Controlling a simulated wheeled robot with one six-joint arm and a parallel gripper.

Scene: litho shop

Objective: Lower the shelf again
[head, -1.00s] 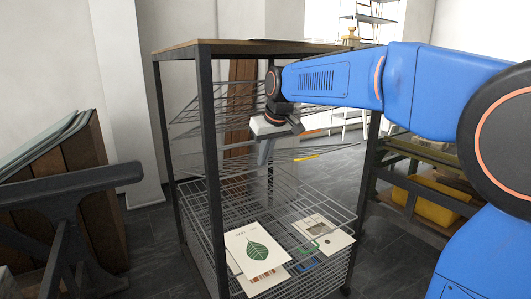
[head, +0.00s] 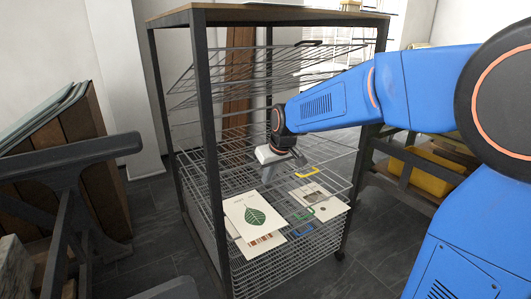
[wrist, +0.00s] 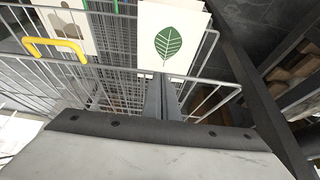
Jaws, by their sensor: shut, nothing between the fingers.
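The drying rack (head: 201,120) is a dark frame holding wire shelves. The shelf with the yellow handle (head: 306,172) lies low and close to level, just above the lower shelves; the handle also shows in the wrist view (wrist: 52,47). Other wire shelves (head: 250,75) are tilted up higher, one with a black handle (head: 308,43). My gripper (head: 268,178) is shut and empty at the yellow-handled shelf's front, left of the handle. In the wrist view its fingers (wrist: 162,95) overlap the front wire; I cannot tell whether they touch it.
A leaf print (head: 253,218) and a second print (head: 322,202) lie on lower shelves, with green (head: 302,215) and blue handles (head: 304,230). A dark frame (head: 75,170) stands left; a bench with a yellow item (head: 425,178) is right.

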